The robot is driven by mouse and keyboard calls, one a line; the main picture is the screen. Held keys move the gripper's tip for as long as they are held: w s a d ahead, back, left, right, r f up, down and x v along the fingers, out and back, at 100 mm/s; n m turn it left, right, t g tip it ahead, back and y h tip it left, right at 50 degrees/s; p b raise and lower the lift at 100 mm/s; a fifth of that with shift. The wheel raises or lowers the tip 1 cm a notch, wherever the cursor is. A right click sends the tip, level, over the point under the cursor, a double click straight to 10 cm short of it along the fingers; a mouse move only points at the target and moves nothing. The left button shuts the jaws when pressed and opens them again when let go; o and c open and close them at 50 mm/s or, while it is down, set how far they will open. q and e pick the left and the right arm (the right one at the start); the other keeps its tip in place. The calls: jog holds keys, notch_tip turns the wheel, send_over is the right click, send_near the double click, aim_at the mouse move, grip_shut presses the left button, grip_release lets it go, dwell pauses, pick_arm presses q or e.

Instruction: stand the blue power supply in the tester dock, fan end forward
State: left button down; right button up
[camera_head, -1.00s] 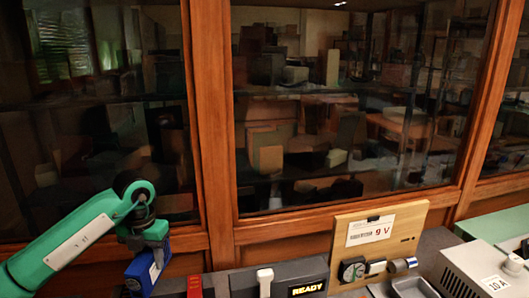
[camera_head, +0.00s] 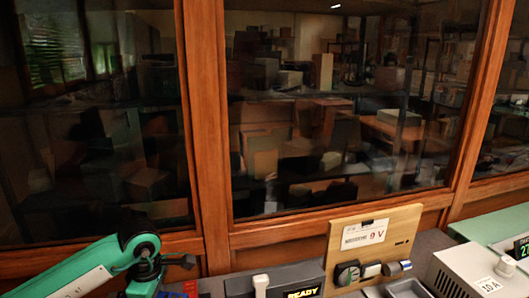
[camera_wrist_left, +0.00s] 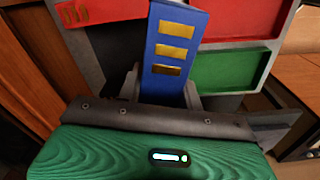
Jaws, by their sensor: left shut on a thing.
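The blue power supply (camera_wrist_left: 176,28), with a column of gold-coloured slots on its face, shows in the left wrist view. My left gripper (camera_wrist_left: 163,88) is shut on it, one finger on each side. In the head view my left gripper (camera_head: 147,275) is at the bottom left, and the power supply cannot be made out there. The fan end cannot be told. A dark grey unit with a lit READY display (camera_head: 303,292) and a white lever stands at the bottom centre, right of the gripper; I cannot tell whether it is the tester dock. My right gripper is not in view.
In the left wrist view a red bin (camera_wrist_left: 235,18) and a green bin (camera_wrist_left: 228,70) lie beside the power supply. A wooden panel marked 9 V (camera_head: 370,243) stands right of the READY unit, with a pale 10 A box (camera_head: 470,275) further right. Glazed cabinet doors close the back.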

pick_arm(q)
jog(key=s+d+f+m, duration=0.2)
jog(key=s+m, duration=0.2)
jog(key=m, duration=0.5)
jog(key=s+d+f+m, duration=0.1)
jog(key=s+m, duration=0.3)
jog(key=m, duration=0.4)
jog(key=shift+s+d+f+m+p, duration=0.25)
jog(key=shift+d+f+m+p, duration=0.15)
jog(key=shift+s+d+f, duration=0.1)
jog(key=shift+s, duration=0.05)
